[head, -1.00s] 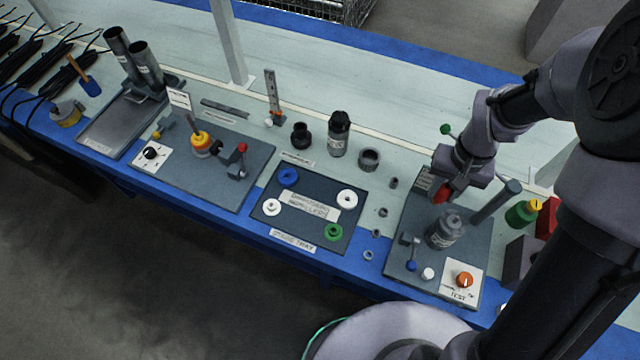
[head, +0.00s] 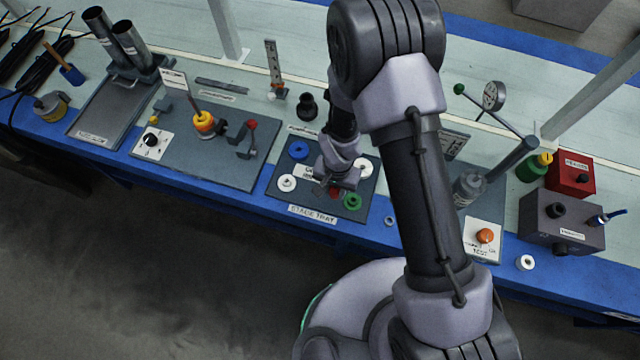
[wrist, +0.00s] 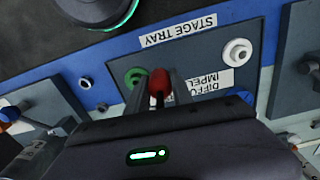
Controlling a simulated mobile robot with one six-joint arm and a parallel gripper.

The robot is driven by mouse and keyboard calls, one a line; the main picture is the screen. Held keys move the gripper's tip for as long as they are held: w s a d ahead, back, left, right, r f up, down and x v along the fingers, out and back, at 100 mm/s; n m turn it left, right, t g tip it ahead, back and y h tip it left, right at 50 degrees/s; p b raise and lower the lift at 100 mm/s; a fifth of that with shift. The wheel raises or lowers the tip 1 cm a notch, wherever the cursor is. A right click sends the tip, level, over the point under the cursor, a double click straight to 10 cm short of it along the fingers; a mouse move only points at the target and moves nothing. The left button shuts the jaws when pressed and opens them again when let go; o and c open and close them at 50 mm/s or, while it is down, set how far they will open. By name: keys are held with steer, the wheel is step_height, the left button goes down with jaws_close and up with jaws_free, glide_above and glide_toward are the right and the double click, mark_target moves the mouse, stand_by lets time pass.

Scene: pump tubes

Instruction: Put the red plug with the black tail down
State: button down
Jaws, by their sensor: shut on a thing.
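My gripper (head: 338,188) is over the dark stage tray (head: 308,198), between the white ring at its front left and the green ring at its right. It is shut on the red plug (wrist: 158,82), which sits between the two fingers in the wrist view. In the head view only a bit of red shows at the fingertips. The plug's black tail cannot be made out. I cannot tell whether the plug touches the tray.
On the tray are a blue ring (head: 298,150), white rings (head: 287,183) (head: 364,168) and a green ring (head: 352,201). A plate with a yellow-and-orange part (head: 204,122) lies to the left. A red box (head: 570,172) and a grey box (head: 560,220) stand far right.

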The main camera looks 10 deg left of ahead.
steer(key=a, duration=0.1)
steer(key=w+a, duration=0.1)
steer(key=a, duration=0.1)
steer(key=w+a+f+b, duration=0.1)
steer(key=a, duration=0.1)
steer(key=shift+f+b, duration=0.95)
steer(key=shift+f, duration=0.7)
steer(key=c, duration=1.1)
jaws_free()
